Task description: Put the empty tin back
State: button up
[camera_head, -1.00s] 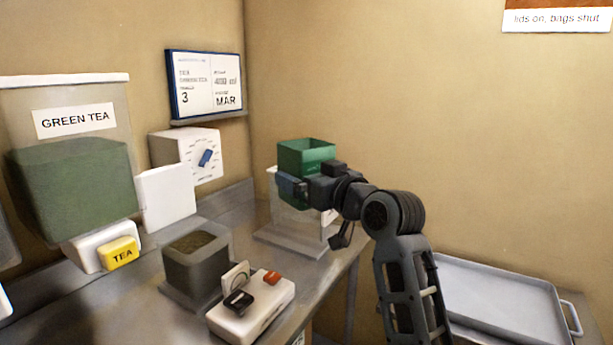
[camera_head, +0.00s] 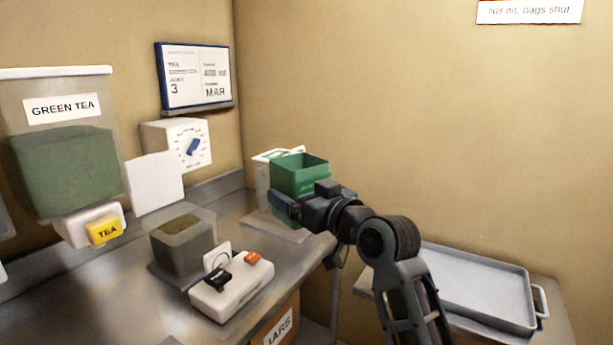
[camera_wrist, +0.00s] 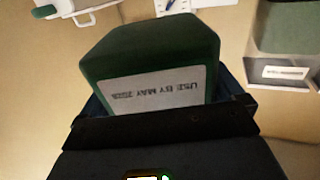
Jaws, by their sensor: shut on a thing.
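The green tin (camera_head: 298,174) is square and open at the top. My gripper (camera_head: 284,205) is shut on it and holds it upright, near the back right of the counter. In the wrist view the tin (camera_wrist: 150,60) fills the middle, with a "USE BY MAY 2025" label facing the camera, the text upside down. My gripper (camera_wrist: 165,112) has its jaws at the tin's near part. The tin's inside is mostly hidden in both views.
On the counter (camera_head: 120,290) stand a white device (camera_head: 230,288) with an orange button and a grey container (camera_head: 182,245) with dark contents. A green tea dispenser (camera_head: 62,150) is at left. A white appliance (camera_head: 262,172) stands behind the tin. A grey tray (camera_head: 475,290) lies at right.

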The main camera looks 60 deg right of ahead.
jog(key=a+f+n+y, duration=0.1)
jog(key=a+f+y, duration=0.1)
jog(key=a+f, duration=0.6)
jog(key=a+f+n+y, duration=0.1)
jog(key=a+f+y, duration=0.1)
jog(key=a+f, duration=0.7)
jog(key=a+f+n+t+y, duration=0.1)
jog(key=a+f, duration=0.8)
jog(key=f, duration=1.2)
jog(key=shift+a+n+y, duration=0.15)
jog(key=shift+n+y, duration=0.25)
